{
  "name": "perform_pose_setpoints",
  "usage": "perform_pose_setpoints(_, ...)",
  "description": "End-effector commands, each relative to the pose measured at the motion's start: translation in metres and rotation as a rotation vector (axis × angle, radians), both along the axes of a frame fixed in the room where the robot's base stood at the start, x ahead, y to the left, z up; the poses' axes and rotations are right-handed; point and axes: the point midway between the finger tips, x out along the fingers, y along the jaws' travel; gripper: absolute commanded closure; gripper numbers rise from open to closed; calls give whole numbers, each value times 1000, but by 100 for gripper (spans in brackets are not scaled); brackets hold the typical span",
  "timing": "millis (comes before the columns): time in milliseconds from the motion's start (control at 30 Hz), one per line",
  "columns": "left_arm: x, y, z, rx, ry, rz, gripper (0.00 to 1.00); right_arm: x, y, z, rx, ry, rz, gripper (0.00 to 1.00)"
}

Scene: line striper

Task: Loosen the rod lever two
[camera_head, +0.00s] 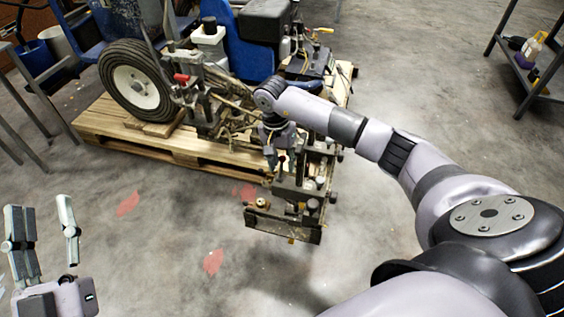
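The line striper (236,90) stands on a wooden pallet, with its wheel at the left and a metal rod and bracket assembly (290,205) sticking out at the front. My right gripper (281,166) points down at the top of this assembly, close to a small dark lever knob (282,160). The arm and the clutter hide whether its fingers touch the lever or are closed. I cannot tell which lever is rod lever two. My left gripper (48,232) is at the lower left, fingers spread and empty, far from the striper.
The wooden pallet (190,152) lies under the striper. A metal shelf (530,75) with bottles stands at the upper right. Table legs and a blue bucket (35,58) are at the upper left. The concrete floor in front is clear, with red marks.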

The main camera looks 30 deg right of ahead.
Motion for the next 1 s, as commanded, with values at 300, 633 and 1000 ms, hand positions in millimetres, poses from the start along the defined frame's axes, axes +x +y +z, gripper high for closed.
perform_pose_setpoints(300,0,0,0,1,2,0,60,0,0,0,0,0,0,78)
perform_pose_setpoints(633,0,0,-1,1,3,0,60,0,0,0,0,0,0,100)
perform_pose_setpoints(1000,0,0,-1,1,3,0,60,0,0,1,-1,-1,-1,100)
